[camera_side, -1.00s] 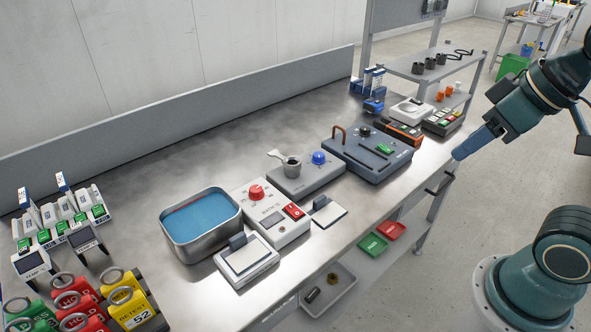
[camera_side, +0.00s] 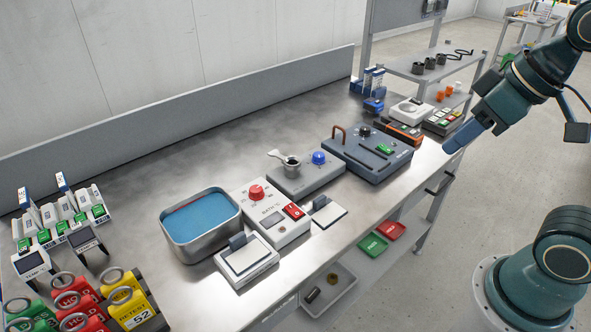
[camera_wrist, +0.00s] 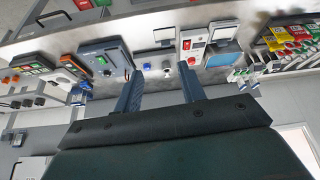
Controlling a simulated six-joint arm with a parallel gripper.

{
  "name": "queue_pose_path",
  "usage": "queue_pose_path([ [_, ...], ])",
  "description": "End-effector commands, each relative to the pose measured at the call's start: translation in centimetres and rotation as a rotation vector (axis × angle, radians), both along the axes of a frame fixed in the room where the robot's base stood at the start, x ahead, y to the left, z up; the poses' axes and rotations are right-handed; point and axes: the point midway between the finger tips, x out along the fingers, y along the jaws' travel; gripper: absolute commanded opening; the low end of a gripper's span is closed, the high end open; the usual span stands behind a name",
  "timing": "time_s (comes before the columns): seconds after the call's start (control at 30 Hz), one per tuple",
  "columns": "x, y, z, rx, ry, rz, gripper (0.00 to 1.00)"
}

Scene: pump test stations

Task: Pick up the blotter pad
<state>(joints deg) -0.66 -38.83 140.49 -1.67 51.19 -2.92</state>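Two flat white pads with dark upright grips are in the side view, and I cannot tell for certain which is the blotter pad. One pad (camera_side: 247,255) rests in a pale tray in front of the water bath. The other pad (camera_side: 330,214) lies near the bench's front edge, right of the bath control box; it also shows in the wrist view (camera_wrist: 165,36). My gripper (camera_side: 453,145) is beyond the bench's front edge at the right, well away from both pads. In the wrist view its two fingers (camera_wrist: 158,72) are apart with nothing between them.
The steel bath (camera_side: 203,236) holds blue liquid, beside its control box (camera_side: 273,222). A grey station with a blue knob (camera_side: 305,180) and a dark case (camera_side: 367,158) stand farther right. The bench's back half is mostly clear.

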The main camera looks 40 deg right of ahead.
Motion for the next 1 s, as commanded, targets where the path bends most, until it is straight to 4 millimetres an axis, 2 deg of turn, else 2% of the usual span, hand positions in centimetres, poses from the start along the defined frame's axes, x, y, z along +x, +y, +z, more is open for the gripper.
queue_pose_path([
  [0.3, 5.7, 2.6, 1.0, -0.043, 0.049, 0.255, 0.40],
  [0.53, 10.2, 5.0, 0.7, -0.069, 0.075, 0.461, 0.40],
  [0.77, 14.7, 7.7, -0.5, -0.084, 0.096, 0.667, 0.40],
  [1.0, 19.0, 10.7, -2.8, -0.091, 0.108, 0.879, 0.40],
])
